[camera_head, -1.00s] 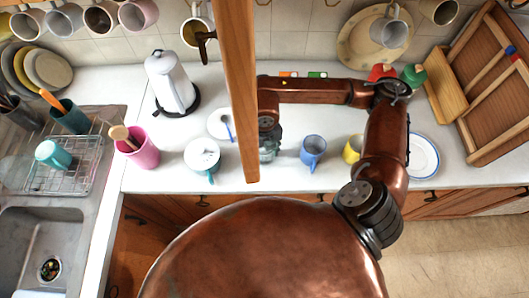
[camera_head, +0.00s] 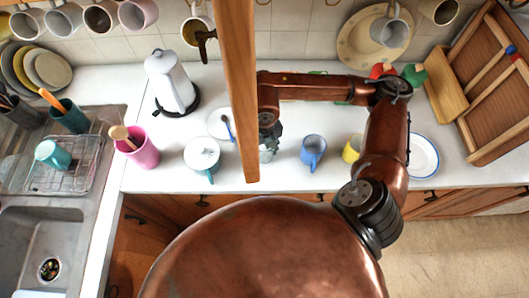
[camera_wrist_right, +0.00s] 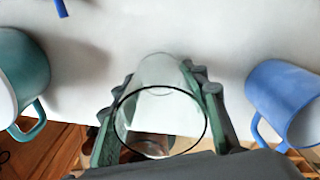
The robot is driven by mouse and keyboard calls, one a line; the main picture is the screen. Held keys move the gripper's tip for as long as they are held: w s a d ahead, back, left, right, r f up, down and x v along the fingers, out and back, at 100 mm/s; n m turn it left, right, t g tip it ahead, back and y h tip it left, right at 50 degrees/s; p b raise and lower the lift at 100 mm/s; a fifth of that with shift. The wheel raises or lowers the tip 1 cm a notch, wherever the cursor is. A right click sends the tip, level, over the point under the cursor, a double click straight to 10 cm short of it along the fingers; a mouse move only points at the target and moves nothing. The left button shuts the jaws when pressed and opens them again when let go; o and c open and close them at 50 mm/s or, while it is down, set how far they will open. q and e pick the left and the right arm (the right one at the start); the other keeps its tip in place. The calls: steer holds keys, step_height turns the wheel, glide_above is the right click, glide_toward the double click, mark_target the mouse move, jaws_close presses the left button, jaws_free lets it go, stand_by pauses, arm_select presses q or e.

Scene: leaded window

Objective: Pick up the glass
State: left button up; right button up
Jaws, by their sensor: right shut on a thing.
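The clear drinking glass (camera_wrist_right: 162,98) is upright between the two green-grey fingers of my right gripper (camera_wrist_right: 160,78) in the wrist view. The fingers press on its sides, and its dark-looking round rim faces the camera. In the head view my right gripper (camera_head: 270,138) is just right of the wooden post, over the white counter, with the glass (camera_head: 265,156) partly visible below it. I cannot tell whether the glass's base touches the counter. My left gripper is not in view.
A blue mug (camera_head: 313,150) stands right of the glass, with a yellow mug (camera_head: 352,149) beyond it. The wooden post (camera_head: 240,100) rises close beside my right gripper and hides part of the counter (camera_head: 290,178).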

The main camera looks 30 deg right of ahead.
steer(key=s+a+r, duration=0.8)
steer(key=s+r, duration=0.3)
steer(key=r, duration=0.1)
steer(key=w+d+f+n, duration=0.1)
steer(key=w+n, duration=0.3)
steer(key=n, duration=0.7)
steer(key=w+d+f+n, duration=0.2)
steer(key=w+f+n, duration=0.2)
steer(key=n, duration=0.8)
steer(key=w+d+f+n, duration=0.1)
steer(key=w+f+n, duration=0.1)
steer(key=w+n, duration=0.4)
steer(key=shift+d+f+n, duration=0.1)
steer(key=shift+f+n, duration=0.05)
steer(key=shift+n, duration=1.3)
steer(key=shift+d+f+n, duration=0.1)
steer(key=shift+f+n, duration=0.05)
steer(key=shift+n, duration=1.3)
steer(key=shift+w+d+f+n, duration=0.2)
steer(key=shift+d+n, duration=0.05)
steer(key=shift+n, duration=0.45)
steer(key=shift+w+d+f+n, duration=0.2)
steer(key=shift+n, duration=0.5)
steer(key=shift+a, duration=0.1)
